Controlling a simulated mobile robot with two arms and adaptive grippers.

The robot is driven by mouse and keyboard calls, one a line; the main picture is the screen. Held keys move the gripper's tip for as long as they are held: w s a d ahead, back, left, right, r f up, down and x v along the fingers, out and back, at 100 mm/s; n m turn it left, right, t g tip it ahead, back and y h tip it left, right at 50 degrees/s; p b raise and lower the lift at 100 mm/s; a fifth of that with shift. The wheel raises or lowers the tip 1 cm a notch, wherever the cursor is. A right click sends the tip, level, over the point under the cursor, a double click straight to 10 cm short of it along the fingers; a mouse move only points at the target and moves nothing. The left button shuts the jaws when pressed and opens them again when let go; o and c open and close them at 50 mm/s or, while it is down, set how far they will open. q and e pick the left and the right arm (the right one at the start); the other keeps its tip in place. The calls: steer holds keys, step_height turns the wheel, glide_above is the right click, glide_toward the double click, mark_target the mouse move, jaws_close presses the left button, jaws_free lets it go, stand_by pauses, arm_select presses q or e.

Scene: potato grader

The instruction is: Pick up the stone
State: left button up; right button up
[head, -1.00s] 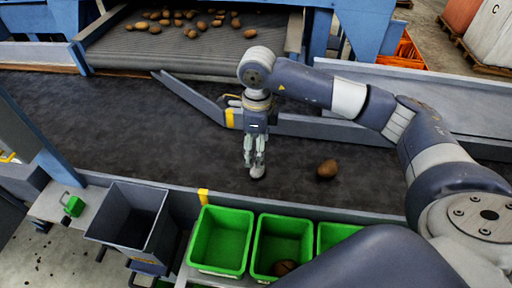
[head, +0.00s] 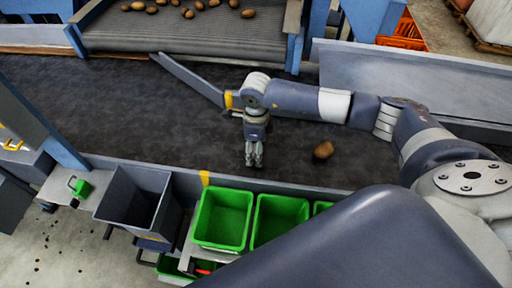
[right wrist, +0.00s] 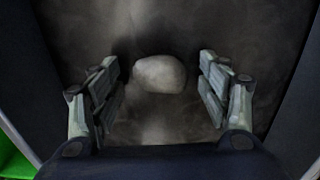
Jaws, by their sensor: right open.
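The stone (right wrist: 160,73) is pale, grey and rounded, and lies on the dark belt (head: 110,110). In the right wrist view it sits between the two spread fingers of my right gripper (head: 254,161), with a gap on each side. The gripper is open, pointing down at the belt, and nothing is held. In the head view the gripper hides the stone. I cannot tell how high the fingertips are above the belt. My left gripper is not in view.
A brown potato (head: 323,150) lies on the belt to the right of the gripper. Green bins (head: 222,218) and a grey bin (head: 137,203) stand along the front edge. A slanted guide bar (head: 187,79) crosses behind. Several potatoes (head: 187,13) lie on the rear conveyor.

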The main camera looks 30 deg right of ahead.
steer(key=shift+f, duration=0.15)
steer(key=shift+c, duration=0.2)
steer(key=c, duration=1.2)
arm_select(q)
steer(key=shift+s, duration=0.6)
